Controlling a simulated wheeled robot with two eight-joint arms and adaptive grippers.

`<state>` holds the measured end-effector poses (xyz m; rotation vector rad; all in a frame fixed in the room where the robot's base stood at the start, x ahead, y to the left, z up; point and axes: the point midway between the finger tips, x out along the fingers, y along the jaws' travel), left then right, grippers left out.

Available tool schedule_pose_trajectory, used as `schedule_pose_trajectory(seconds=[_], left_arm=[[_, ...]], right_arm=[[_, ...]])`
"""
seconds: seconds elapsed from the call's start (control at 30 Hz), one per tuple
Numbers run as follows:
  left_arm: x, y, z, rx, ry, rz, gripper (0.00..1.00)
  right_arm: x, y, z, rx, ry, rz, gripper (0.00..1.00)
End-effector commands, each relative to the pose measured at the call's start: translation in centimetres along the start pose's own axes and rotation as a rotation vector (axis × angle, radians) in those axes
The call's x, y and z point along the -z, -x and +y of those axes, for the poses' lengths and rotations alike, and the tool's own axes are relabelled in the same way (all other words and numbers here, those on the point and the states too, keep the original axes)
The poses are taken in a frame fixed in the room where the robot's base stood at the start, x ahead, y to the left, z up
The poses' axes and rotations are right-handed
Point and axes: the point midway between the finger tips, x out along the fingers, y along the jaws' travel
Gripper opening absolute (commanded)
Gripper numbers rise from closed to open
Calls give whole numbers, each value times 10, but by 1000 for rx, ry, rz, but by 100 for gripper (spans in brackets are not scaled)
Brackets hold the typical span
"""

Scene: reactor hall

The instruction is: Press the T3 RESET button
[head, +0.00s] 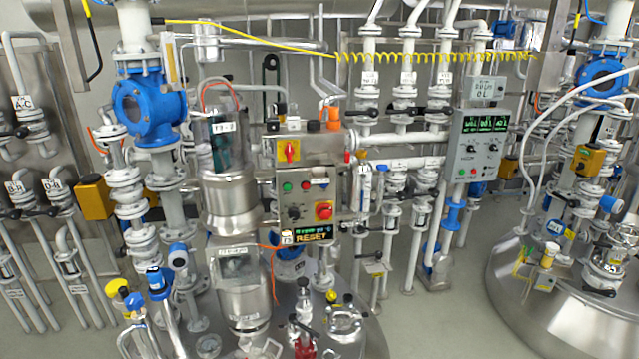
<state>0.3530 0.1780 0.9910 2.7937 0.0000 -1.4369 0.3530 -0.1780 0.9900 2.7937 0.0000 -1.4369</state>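A grey control box (305,200) stands in the middle of the head view, behind the near vessel. A black plate (311,233) along its lower edge shows green text and the yellow word RESET. A small T3 tag (287,237) sits at the left of this plate. On the box face are a green button (287,187), a red button (305,186), a black knob (293,213) and a red mushroom button (324,211) on yellow. I cannot tell which button the RESET text belongs to. Neither of my grippers is in view.
A steel vessel lid (355,345) with valves and fittings lies below the box. A glass-and-steel column (230,205) stands close on its left. Another grey panel (478,145) with green displays is to the right. A large steel vessel (535,305) fills the lower right; bare floor (430,320) lies between.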

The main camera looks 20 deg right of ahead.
Motion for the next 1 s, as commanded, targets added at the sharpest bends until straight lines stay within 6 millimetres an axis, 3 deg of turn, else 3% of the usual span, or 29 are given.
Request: schedule_pose_trajectory(seconds=[0.43,0.6,1.0], left_arm=[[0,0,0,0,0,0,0],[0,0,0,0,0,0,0],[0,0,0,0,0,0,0]], right_arm=[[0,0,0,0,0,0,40],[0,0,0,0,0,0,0],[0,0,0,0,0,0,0]])
